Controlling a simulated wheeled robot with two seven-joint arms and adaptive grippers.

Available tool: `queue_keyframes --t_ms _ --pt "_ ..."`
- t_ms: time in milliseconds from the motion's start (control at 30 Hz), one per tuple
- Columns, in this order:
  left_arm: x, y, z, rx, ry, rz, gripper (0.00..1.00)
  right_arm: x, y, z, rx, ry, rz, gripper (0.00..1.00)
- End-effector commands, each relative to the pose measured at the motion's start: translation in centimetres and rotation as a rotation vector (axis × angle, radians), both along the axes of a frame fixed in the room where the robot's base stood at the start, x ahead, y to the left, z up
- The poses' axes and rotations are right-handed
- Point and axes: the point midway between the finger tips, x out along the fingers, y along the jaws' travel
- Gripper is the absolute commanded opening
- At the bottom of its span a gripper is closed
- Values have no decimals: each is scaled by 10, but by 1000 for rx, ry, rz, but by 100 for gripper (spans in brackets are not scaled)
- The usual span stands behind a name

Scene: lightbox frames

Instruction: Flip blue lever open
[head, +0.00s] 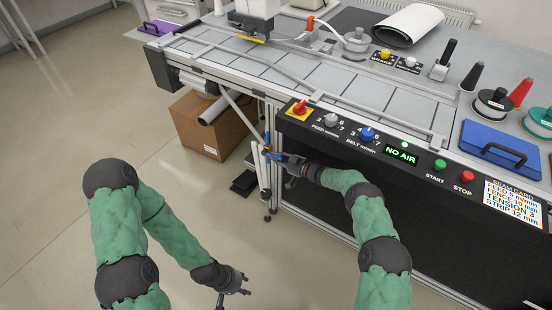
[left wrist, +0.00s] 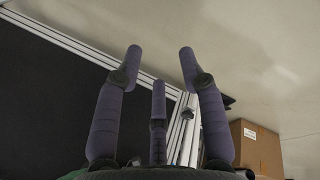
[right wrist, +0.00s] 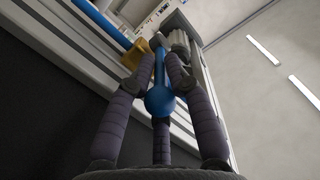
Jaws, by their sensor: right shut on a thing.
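The blue lever (head: 271,156) sits on the air fitting below the table's front left corner. In the right wrist view its rod and round blue knob (right wrist: 160,102) lie between my fingers. My right gripper (head: 280,161) is shut on the lever; the fingers partly cover it. The fitting around the lever shows yellow and grey parts (right wrist: 136,52). My left gripper (head: 236,291) is low over the floor, away from the lever. In the left wrist view its fingers (left wrist: 160,65) are spread wide with nothing between them.
The panel display (head: 401,154) reads NO AIR. A cardboard box (head: 211,125) stands on the floor left of the lever. Table legs and rails (head: 274,120) stand close around my right gripper. The floor (head: 60,120) at the left is clear.

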Motion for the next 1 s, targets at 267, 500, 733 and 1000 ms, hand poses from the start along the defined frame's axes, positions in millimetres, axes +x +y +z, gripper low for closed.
queue_keyframes --t_ms 267,500,733,1000 --pt "19 -1 -6 7 -92 -101 0 -2 -2 -3 0 5 -1 0" --pt "82 -8 -21 64 -409 -451 0 -2 -2 -4 0 5 -1 0" --pt "145 -20 -26 186 -740 -813 0 -2 -3 -4 -1 6 -2 0" --pt "209 -36 -19 419 -1105 -1211 0 -2 -3 -4 -1 6 -2 0"
